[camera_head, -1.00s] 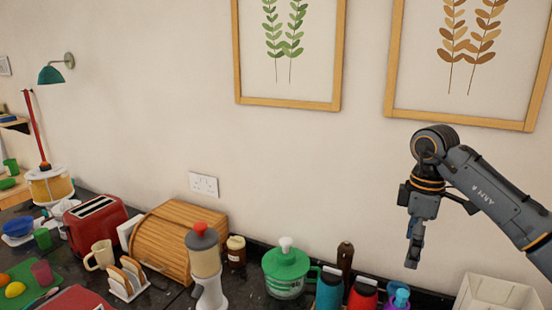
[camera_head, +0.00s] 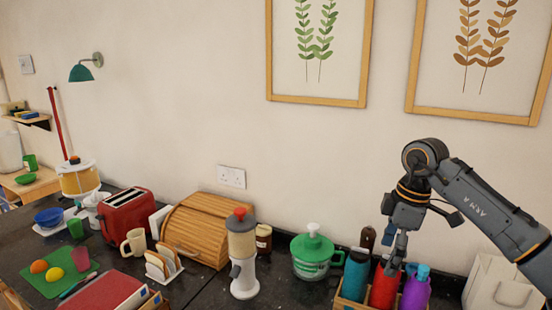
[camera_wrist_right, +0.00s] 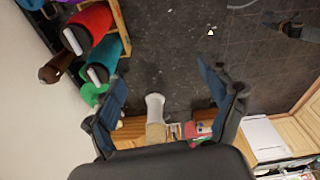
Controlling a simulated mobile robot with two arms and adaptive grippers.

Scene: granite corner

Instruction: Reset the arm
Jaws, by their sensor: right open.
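My right arm comes in from the right in the head view, bent at the elbow with its forearm hanging down. My right gripper (camera_head: 393,256) points down in front of the wall, over the red bottle (camera_head: 383,287) in the picture. In the right wrist view its two blue-padded fingers (camera_wrist_right: 163,82) are spread wide, with nothing between them but the view of the dark counter and things further off. My left gripper does not show in the head view.
A wooden caddy (camera_head: 343,301) holds the red bottle, a teal bottle (camera_head: 355,275) and a purple bottle (camera_head: 416,291). A green-lidded jar (camera_head: 312,256), grinder (camera_head: 243,256), bread box (camera_head: 196,232) and red toaster (camera_head: 127,212) stand leftward. A pale bag (camera_head: 497,284) stands right.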

